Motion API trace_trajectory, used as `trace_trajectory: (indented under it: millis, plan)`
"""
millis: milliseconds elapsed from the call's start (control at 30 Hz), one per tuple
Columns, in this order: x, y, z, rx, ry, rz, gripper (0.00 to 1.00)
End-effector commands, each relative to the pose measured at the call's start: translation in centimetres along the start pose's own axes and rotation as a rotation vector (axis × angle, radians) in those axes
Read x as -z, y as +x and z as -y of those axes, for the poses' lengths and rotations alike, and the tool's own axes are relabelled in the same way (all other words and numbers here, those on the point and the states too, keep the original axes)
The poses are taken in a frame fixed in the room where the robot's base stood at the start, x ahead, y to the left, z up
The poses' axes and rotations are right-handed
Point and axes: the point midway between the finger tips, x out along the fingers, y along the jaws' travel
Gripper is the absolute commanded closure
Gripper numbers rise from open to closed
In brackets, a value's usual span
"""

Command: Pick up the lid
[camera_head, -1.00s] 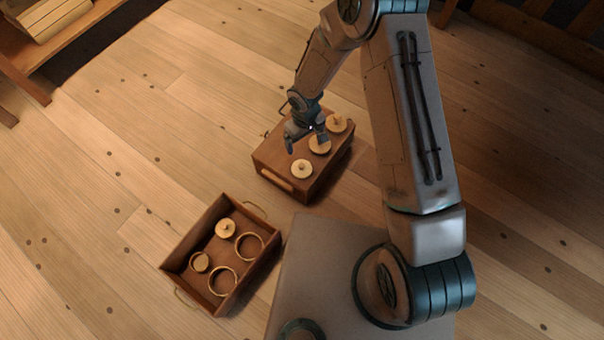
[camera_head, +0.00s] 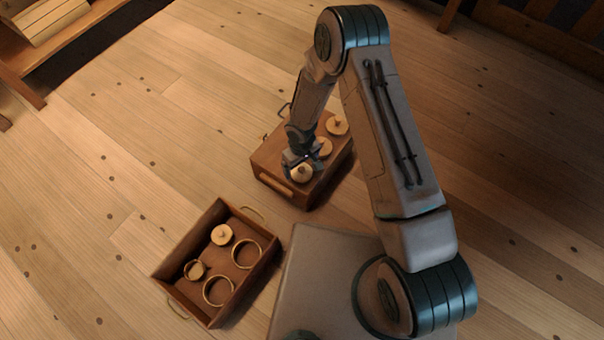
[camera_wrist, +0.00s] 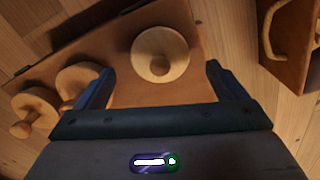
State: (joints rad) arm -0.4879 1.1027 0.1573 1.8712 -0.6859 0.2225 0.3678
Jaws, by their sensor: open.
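Several round wooden lids with small knobs sit on top of a brown wooden box. The nearest lid (camera_head: 301,174) lies at the box's front end, and it also shows in the wrist view (camera_wrist: 160,54) just beyond and between my fingers. My gripper (camera_head: 300,160) is open right above this lid and partly covers it in the head view. In the wrist view my gripper (camera_wrist: 158,85) has its two dark fingers wide apart, with nothing between them. Two more lids, a middle one (camera_head: 323,147) and a far one (camera_head: 337,125), lie in a row behind.
An open wooden crate (camera_head: 163,275) stands on the floor at lower left. It holds a lid-like disc (camera_head: 222,235), two rings (camera_head: 247,253) and a smaller round piece (camera_head: 194,270). A wooden bench (camera_head: 50,50) is at upper left. Plank floor between is clear.

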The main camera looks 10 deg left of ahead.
Motion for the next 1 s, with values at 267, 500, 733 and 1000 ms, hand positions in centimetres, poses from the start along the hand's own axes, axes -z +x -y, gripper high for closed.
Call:
trace_trajectory:
  millis: [267, 500, 733, 1000]
  plan:
    - [0.0, 2.8, 0.1, -0.001, 0.001, -0.001, 0.08]
    - [0.0, 2.7, 0.1, -0.001, 0.001, -0.001, 0.36]
    - [0.0, 2.7, 0.1, -0.001, 0.001, -0.001, 0.56]
    - [0.0, 2.4, 0.1, -0.001, 0.001, -0.001, 0.56]
